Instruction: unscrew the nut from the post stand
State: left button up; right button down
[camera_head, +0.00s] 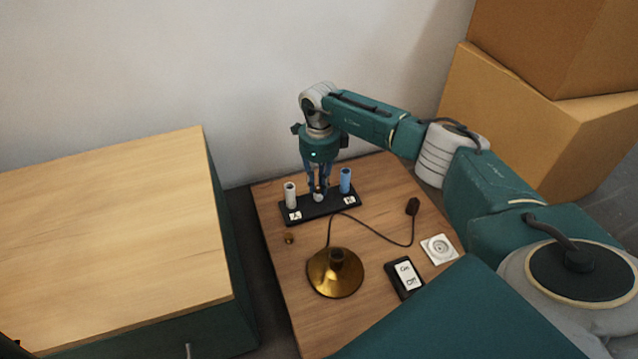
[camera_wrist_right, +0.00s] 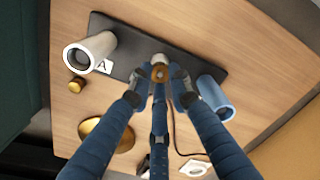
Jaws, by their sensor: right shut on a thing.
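The post stand is a black bar (camera_head: 333,209) near the back of the small table, also seen in the wrist view (camera_wrist_right: 120,47). It carries a white post (camera_head: 290,195) by label A and a blue post (camera_head: 346,180) by label B. My right gripper (camera_head: 319,194) points down between the two posts. In the wrist view its fingers (camera_wrist_right: 160,82) are shut around a small copper-coloured nut (camera_wrist_right: 159,73) with a pale centre, over the bar's middle. Whether the nut still touches the stand is hidden. My left gripper is not in view.
A brass lamp base (camera_head: 336,272) with a dark cord and plug (camera_head: 412,206) lies in front. A small brass knob (camera_head: 289,238), a white socket (camera_head: 439,249) and an on/off switch (camera_head: 404,278) are nearby. A wooden cabinet (camera_head: 110,230) is left, cardboard boxes (camera_head: 530,110) right.

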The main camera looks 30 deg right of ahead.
jog(key=n, duration=0.4)
jog(key=shift+s+f+n, duration=0.2)
jog(key=shift+s+n, duration=0.1)
jog(key=shift+n, duration=0.1)
jog(key=shift+n+b, duration=0.35)
jog(key=shift+n, duration=1.05)
jog(key=n, duration=0.4)
jog(key=shift+w+d+n+b, duration=0.1)
jog(key=shift+n+b, duration=0.2)
jog(key=shift+b, duration=0.05)
jog(key=n, duration=0.3)
jog(key=shift+d, duration=0.1)
jog(key=c, duration=1.6)
grip_release()
jog(key=shift+d+r, duration=0.1)
jog(key=shift+d, duration=0.05)
jog(key=shift+w+r, duration=0.1)
